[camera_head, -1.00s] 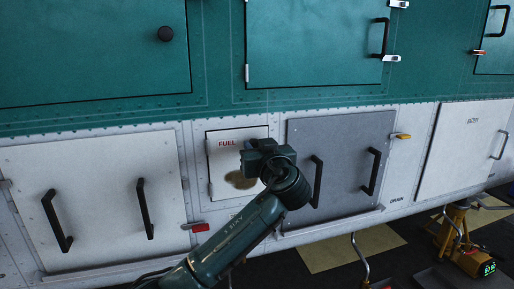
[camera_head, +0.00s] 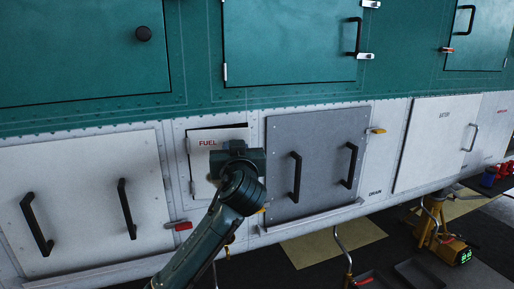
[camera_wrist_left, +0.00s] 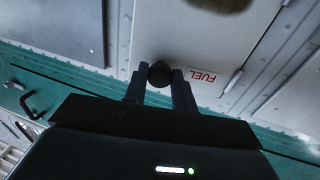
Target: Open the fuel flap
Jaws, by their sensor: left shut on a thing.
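The fuel flap (camera_head: 203,140) is a small pale panel with a red FUEL label, set in the white lower hull. A dark gap shows along its top edge, so it stands slightly ajar. My left gripper (camera_head: 236,150) is in front of its right part, with the fingertips hidden behind my wrist. In the left wrist view, the fingers (camera_wrist_left: 159,82) are shut on a dark round knob (camera_wrist_left: 160,73) on the flap (camera_wrist_left: 200,35), beside the label. My right gripper is not in view.
A grey panel with two black handles (camera_head: 315,165) is close to the right of the flap. A white panel with two handles (camera_head: 80,200) is to the left, with a red latch (camera_head: 183,226) between. A yellow jack (camera_head: 440,235) stands at the lower right.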

